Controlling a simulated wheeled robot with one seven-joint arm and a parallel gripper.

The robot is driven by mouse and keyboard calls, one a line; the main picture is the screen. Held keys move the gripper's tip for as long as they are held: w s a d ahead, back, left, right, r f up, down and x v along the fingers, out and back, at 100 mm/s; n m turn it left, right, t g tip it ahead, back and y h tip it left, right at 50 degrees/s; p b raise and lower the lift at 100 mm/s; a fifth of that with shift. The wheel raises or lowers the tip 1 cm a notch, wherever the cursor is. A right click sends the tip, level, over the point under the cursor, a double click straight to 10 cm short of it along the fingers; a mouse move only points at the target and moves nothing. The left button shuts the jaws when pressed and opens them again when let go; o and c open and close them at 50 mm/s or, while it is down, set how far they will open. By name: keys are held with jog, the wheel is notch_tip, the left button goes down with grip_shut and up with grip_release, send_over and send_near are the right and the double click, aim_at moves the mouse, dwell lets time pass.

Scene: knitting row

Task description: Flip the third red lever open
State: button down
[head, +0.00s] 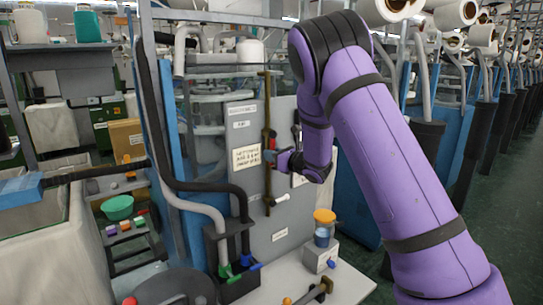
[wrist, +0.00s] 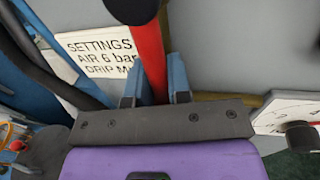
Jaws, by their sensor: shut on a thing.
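A red lever (wrist: 148,40) runs down from the top of the wrist view to between the two blue fingers of my gripper (wrist: 156,84). The fingers are shut on it, one on each side. In the head view a small red part of the lever (head: 271,143) shows at the upright brass-coloured bar (head: 267,110) on the grey panel (head: 285,225). My gripper (head: 276,158) is there beside the bar, small and partly hidden by my purple wrist. No other red lever shows clearly, so I cannot tell its place in a row.
A settings label (wrist: 95,50) is left of the lever. Dark and grey hoses (head: 160,110) hang left of the panel. An orange-lidded jar (head: 324,228) stands on a white block below right.

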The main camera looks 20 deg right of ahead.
jog(key=c, duration=1.1)
grip_release()
jog(key=shift+o, duration=0.2)
jog(key=shift+s+d, duration=0.1)
jog(key=v, duration=1)
jog(key=shift+s, duration=0.25)
jog(key=shift+d, duration=0.15)
